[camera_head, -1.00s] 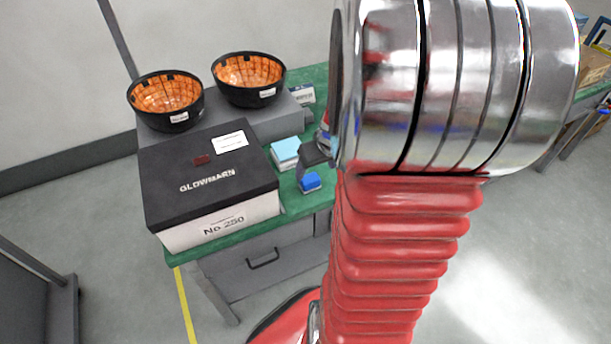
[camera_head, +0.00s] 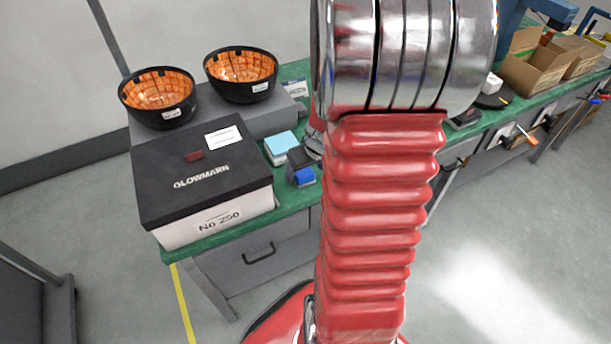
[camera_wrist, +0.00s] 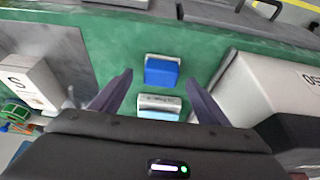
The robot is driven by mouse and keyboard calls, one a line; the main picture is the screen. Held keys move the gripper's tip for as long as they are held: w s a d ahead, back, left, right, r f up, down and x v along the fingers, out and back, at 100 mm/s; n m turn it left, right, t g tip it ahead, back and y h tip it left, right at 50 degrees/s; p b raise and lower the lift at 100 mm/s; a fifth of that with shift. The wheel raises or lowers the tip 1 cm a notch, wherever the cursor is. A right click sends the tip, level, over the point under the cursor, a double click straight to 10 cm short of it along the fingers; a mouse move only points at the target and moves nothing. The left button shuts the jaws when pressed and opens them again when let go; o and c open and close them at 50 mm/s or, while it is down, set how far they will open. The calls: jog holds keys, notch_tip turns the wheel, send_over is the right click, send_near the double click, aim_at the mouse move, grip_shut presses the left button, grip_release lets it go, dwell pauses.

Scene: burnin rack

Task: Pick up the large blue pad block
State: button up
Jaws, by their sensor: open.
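Two blue pad blocks stand on the green bench beside the white box. One is light blue (camera_head: 281,146) with the larger visible top in the head view. The other is deeper blue (camera_head: 304,178), nearer the bench's front edge, and looks smaller. In the wrist view the deeper blue block (camera_wrist: 161,71) lies just beyond my fingertips, and the light blue block (camera_wrist: 158,114), with a silvery labelled side, is partly hidden by my gripper body. My gripper (camera_wrist: 159,80) is open and empty, its fingers either side of the blocks. In the head view my arm hides most of it.
A black-lidded white box (camera_head: 205,180) stands close at the left. Two orange-lined black bowls (camera_head: 158,95) (camera_head: 241,73) sit on a grey platform (camera_head: 205,105) behind. Cardboard boxes (camera_head: 535,65) are at the far right of the bench.

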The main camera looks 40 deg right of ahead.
aim_at(304, 172)
jog(key=shift+x, duration=1.45)
jog(key=c, duration=1.1)
jog(key=shift+r, duration=0.2)
jog(key=shift+c, duration=0.2)
notch_tip(304, 172, up, 10)
jog(key=shift+f, duration=0.15)
